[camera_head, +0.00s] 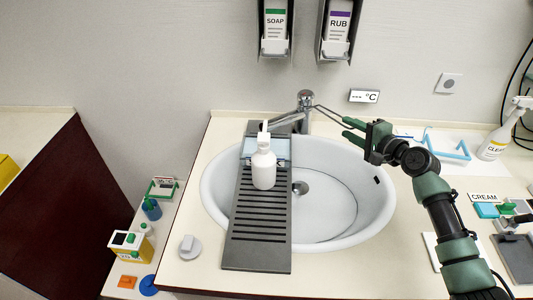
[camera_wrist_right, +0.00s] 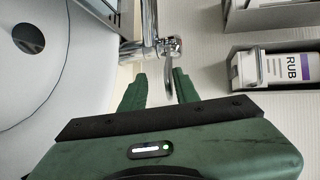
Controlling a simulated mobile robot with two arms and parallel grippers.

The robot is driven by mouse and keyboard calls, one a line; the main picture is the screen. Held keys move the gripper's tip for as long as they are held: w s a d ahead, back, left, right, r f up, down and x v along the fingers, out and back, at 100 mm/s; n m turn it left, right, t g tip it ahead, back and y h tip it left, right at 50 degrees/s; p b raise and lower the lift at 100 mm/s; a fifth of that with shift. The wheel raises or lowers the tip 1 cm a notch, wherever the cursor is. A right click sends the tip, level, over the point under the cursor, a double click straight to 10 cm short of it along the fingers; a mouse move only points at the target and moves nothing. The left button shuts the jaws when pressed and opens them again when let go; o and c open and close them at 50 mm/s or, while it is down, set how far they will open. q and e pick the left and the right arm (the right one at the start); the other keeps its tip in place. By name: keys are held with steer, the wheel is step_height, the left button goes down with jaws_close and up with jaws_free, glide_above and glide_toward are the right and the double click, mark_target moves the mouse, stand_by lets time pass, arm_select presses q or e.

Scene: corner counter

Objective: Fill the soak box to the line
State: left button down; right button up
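My right gripper (camera_head: 347,128) is open beside the tap (camera_head: 305,99), at the back right of the sink. In the right wrist view its two green fingers (camera_wrist_right: 160,88) stand apart, with the tap's metal lever (camera_wrist_right: 168,72) between them; I cannot tell whether they touch it. A pale blue, clear-looking box (camera_head: 249,147) sits on the grey ribbed board (camera_head: 258,238) across the sink, partly hidden by a white pump bottle (camera_head: 264,170). It may be the soak box; its fill line and water level cannot be made out. My left gripper is not in view.
The white basin (camera_head: 345,205) is open right of the board. SOAP (camera_head: 275,28) and RUB (camera_head: 338,30) dispensers hang on the wall. A blue-rimmed tray (camera_head: 448,146) and spray bottle (camera_head: 496,138) stand right. A temperature display (camera_head: 364,96) shows dashes.

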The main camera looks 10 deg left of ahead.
steer(key=shift+w+r+p, duration=0.1)
steer(key=shift+r+p, duration=0.25)
steer(key=shift+r, duration=0.1)
steer(key=shift+s+d+r+p, duration=0.2)
steer(key=shift+s+p, duration=0.2)
steer(key=p+v, duration=0.3)
steer(key=v, duration=0.4)
steer(key=shift+f, duration=0.15)
